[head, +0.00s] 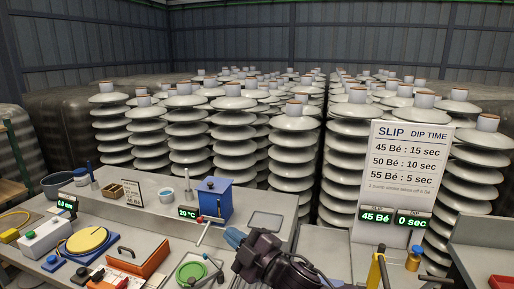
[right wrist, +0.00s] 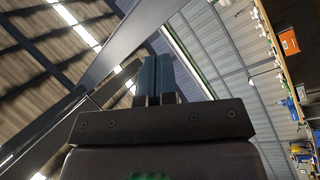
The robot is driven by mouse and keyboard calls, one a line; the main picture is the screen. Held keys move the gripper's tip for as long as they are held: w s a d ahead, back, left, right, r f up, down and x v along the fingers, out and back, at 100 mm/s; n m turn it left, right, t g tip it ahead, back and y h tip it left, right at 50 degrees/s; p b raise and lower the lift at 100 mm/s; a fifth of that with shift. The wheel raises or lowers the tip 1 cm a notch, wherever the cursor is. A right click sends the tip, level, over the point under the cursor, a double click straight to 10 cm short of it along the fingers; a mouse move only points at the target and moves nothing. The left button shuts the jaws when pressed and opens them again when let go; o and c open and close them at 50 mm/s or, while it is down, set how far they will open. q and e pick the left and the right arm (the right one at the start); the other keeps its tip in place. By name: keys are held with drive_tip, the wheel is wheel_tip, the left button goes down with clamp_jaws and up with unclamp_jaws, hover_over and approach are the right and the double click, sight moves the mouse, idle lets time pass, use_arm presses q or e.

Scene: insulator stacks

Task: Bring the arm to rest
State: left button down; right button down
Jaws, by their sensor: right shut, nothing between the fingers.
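My right arm comes in from the bottom of the head view. My left gripper is not in view.
A slip sign (head: 402,165) stands at right. White insulator stacks (head: 234,150) fill the back.

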drive_tip(key=s+d+f+m+t+h, duration=0.1)
drive_tip(key=s+d+f+m+h, duration=0.3)
drive_tip(key=d+f+m, duration=0.55)
drive_tip(key=s+d+f+m+t+h, duration=0.2)
drive_tip(key=d+f+m+h, duration=0.45)
drive_tip(key=d, duration=0.65)
drive_tip(key=s+d+f+m+g+h, duration=0.1)
drive_tip(key=s+d+f+g+h, duration=0.1)
drive_tip(key=s+d+f, duration=0.3)
drive_tip(key=s+d+f+m+g+h, duration=0.2)
drive_tip(key=s+d+f, duration=0.3)
drive_tip(key=s+f, duration=0.5)
drive_tip(key=s, duration=0.3)
drive_tip(key=shift+m+h, duration=0.3)
drive_tip(key=shift+h, duration=0.05)
drive_tip(key=shift+w, duration=0.1)
